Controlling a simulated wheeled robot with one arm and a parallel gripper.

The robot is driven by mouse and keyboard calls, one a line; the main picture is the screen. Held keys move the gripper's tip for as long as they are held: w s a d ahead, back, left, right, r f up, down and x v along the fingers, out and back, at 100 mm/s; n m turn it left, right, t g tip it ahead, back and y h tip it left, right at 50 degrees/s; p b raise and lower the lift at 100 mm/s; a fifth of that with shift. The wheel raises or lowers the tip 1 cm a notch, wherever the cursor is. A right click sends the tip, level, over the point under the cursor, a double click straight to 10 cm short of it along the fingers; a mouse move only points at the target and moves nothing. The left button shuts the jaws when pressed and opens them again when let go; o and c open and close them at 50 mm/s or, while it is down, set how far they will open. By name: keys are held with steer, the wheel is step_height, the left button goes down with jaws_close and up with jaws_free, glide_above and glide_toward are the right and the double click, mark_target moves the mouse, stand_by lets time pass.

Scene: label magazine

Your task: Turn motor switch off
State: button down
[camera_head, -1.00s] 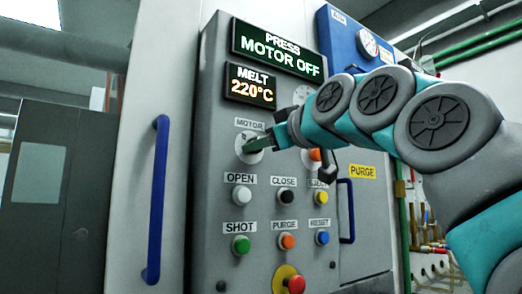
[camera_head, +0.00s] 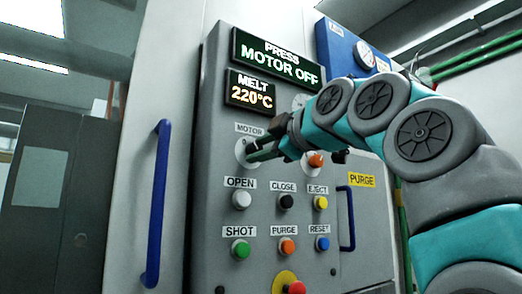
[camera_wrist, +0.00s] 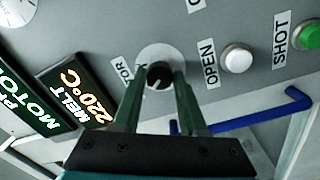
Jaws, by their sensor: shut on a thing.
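The motor switch is a black knob on a round pale plate (camera_head: 240,152), under the MOTOR label on the grey panel. My gripper (camera_head: 252,151) reaches it from the right, and its fingers partly hide the knob. In the wrist view the two green fingers of my gripper (camera_wrist: 159,82) are on either side of the black knob (camera_wrist: 158,72), shut on it.
Push buttons sit below the switch, among them white OPEN (camera_head: 241,200), black CLOSE (camera_head: 286,201) and yellow EJECT (camera_head: 320,203). A red stop button (camera_head: 296,287) is at the bottom. Blue door handles stand left (camera_head: 158,205) and right (camera_head: 347,218) of the panel.

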stand_by(0.5)
steer(key=shift+c, duration=2.2)
jaws_free()
steer(key=b+v, duration=0.1)
steer(key=v, duration=0.6)
steer(key=shift+s+d, duration=0.25)
steer(key=shift+s, duration=0.05)
steer(key=shift+f, duration=0.1)
